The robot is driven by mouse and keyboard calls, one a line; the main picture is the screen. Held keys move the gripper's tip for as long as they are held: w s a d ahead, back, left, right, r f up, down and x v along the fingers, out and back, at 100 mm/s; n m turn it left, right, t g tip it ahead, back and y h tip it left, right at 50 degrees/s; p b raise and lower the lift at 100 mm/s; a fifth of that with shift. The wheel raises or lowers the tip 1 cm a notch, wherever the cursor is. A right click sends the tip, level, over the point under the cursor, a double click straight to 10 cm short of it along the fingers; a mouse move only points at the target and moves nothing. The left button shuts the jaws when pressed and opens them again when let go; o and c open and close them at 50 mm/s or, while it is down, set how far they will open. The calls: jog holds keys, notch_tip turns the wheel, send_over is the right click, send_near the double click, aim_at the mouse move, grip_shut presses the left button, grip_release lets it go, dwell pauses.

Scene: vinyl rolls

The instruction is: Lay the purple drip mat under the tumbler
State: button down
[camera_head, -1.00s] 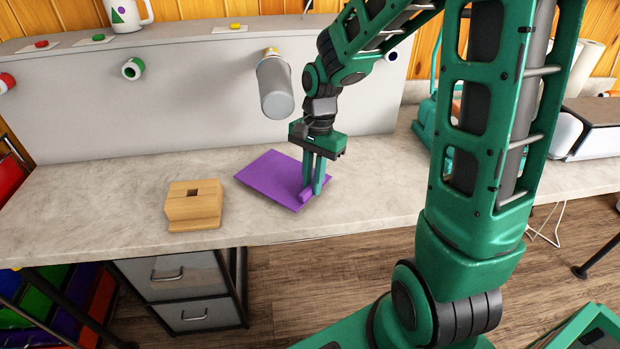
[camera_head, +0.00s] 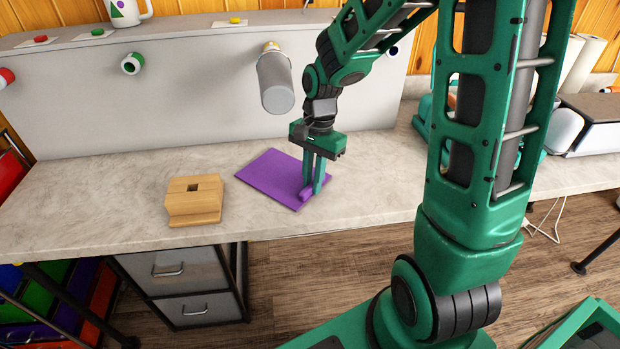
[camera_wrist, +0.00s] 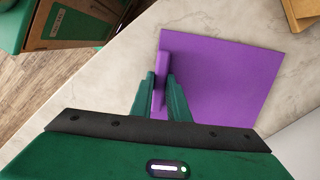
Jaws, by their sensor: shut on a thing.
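The purple drip mat (camera_head: 268,172) lies flat on the counter below the grey tumbler, with a raised purple grip along its near right edge. My gripper (camera_head: 312,192) points down and is shut on that grip. In the wrist view my fingers (camera_wrist: 163,90) pinch the grip at the left edge of the mat (camera_wrist: 218,85). The tumbler (camera_head: 275,85) hangs mouth-down from a peg on the grey back panel, above and behind the mat, with a gap of air between them.
A wooden block (camera_head: 194,202) with a square hole stands on the counter (camera_head: 100,200) left of the mat. The grey panel (camera_head: 190,95) rises behind, with a white mug (camera_head: 128,10) on its ledge. White rolls (camera_head: 590,65) stand at the right.

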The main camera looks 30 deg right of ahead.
jog(key=shift+f, duration=0.15)
dwell(0.3)
jog(key=shift+c, duration=2)
grip_release()
jog(key=shift+w+d+r, duration=0.1)
jog(key=shift+d+r, duration=0.05)
jog(key=shift+r, duration=1.35)
jog(key=shift+w+d+r, duration=0.1)
jog(key=shift+d+r, duration=0.1)
jog(key=shift+r, duration=1.3)
jog(key=shift+w+d+r, duration=0.1)
jog(key=shift+d+r, duration=0.05)
jog(key=shift+r, duration=1.35)
jog(key=s+d+n, duration=0.2)
jog(key=s+d, duration=0.2)
jog(key=s, duration=0.3)
jog(key=s+d+r+n, duration=0.1)
jog(key=s+d+n, duration=0.1)
jog(key=s, duration=0.6)
jog(key=s+d+n+h, duration=0.1)
jog(key=s+d+n, duration=0.1)
jog(key=s+d, duration=0.3)
jog(key=s, duration=0.3)
jog(key=shift+d+r+t, duration=0.3)
jog(key=shift+d+r, duration=0.05)
jog(key=shift+r, duration=0.05)
